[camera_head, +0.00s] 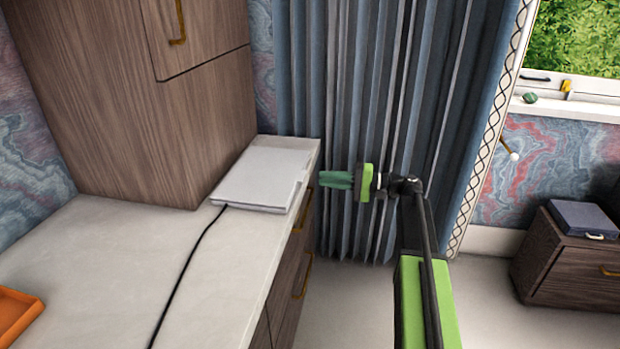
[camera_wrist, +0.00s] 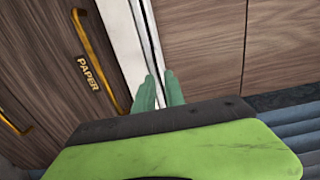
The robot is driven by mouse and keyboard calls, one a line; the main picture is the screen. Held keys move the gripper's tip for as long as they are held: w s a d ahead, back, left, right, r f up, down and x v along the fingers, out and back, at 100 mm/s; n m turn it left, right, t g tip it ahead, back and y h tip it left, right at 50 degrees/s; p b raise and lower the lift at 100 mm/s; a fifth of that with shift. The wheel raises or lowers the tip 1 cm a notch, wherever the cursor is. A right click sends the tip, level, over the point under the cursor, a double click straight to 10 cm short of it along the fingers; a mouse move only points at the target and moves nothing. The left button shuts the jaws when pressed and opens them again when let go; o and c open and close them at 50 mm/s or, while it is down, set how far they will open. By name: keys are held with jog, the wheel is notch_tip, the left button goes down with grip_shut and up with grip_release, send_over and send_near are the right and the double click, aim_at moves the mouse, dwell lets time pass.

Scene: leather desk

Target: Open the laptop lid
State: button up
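The laptop (camera_head: 262,178) is a flat, pale grey slab, lying closed on the white desk top near its far right end. A black cable runs from its front edge. My gripper (camera_head: 322,180) is at the right of the laptop, beyond the desk edge, with its green fingers pointing left towards it and apart from it. In the wrist view the two fingers of my gripper (camera_wrist: 160,76) are slightly apart with nothing between them. Ahead of them is a pale strip with thin dark lines, the desk edge and perhaps the laptop's side (camera_wrist: 153,35).
A tall wooden cabinet (camera_head: 140,100) stands directly behind the laptop at the left. Drawers with brass handles, one labelled PAPER (camera_wrist: 88,73), are under the desk top (camera_head: 120,270). Blue curtains (camera_head: 340,70) hang behind my gripper. An orange tray (camera_head: 15,315) sits at front left.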

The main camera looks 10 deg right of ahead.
jog(key=x, duration=0.5)
jog(key=shift+w+a, duration=0.15)
jog(key=shift+a, duration=0.1)
jog(key=shift+c, duration=0.4)
grip_shut()
dwell(0.6)
